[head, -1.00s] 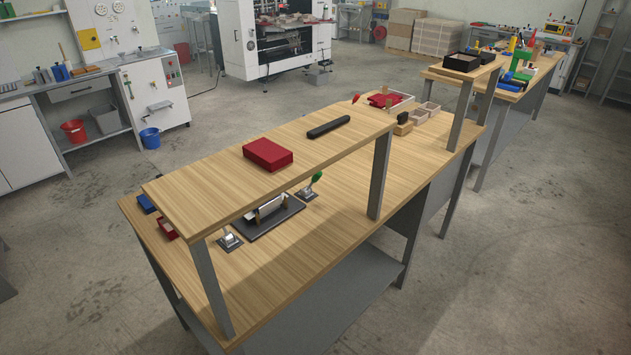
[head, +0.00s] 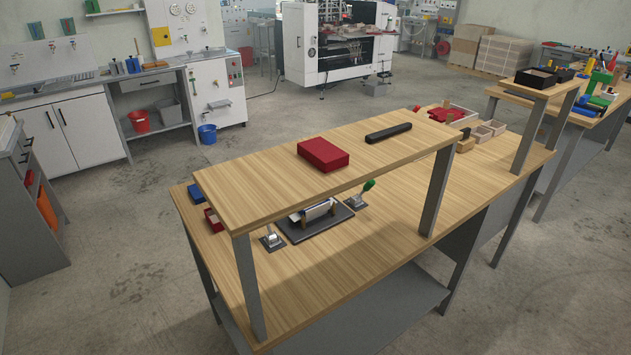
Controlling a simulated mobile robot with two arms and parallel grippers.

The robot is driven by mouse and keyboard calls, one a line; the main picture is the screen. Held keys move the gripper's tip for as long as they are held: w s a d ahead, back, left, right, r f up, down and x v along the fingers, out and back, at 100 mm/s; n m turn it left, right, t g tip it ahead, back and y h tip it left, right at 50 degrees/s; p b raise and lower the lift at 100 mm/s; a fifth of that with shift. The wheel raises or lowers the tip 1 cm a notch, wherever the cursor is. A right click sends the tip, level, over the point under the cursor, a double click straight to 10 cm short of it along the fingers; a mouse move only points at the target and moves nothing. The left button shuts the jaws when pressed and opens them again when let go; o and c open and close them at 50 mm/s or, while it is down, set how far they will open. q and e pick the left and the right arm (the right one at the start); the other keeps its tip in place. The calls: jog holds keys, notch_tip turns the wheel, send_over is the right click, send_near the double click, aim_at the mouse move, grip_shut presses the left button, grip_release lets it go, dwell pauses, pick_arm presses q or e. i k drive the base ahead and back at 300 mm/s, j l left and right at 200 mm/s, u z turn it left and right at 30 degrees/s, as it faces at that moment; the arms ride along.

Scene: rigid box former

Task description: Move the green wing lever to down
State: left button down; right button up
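The green wing lever (head: 368,186) is on a small metal base (head: 355,202) on the lower bench top, under the raised shelf. Its green handle points up and tilts to the right. A dark forming plate (head: 313,226) with a white and metal piece (head: 318,211) lies to its left. A second metal lever base (head: 271,238) stands left of the plate; its upper part is hidden by the shelf. Neither of my grippers is in view.
The raised wooden shelf (head: 260,178) overhangs the levers and carries a red box (head: 323,155) and a black bar (head: 388,133). Grey shelf legs (head: 250,288) stand at the front edge. The floor (head: 120,270) left of the bench is clear.

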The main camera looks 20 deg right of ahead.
aim_at(368, 185)
jog(key=i+l+u, duration=0.1)
jog(key=l+u, duration=0.25)
jog(key=l, duration=0.25)
jog(key=l+u, duration=0.4)
jog(key=l, duration=0.2)
jog(key=l+u, duration=0.35)
jog(key=l, duration=0.3)
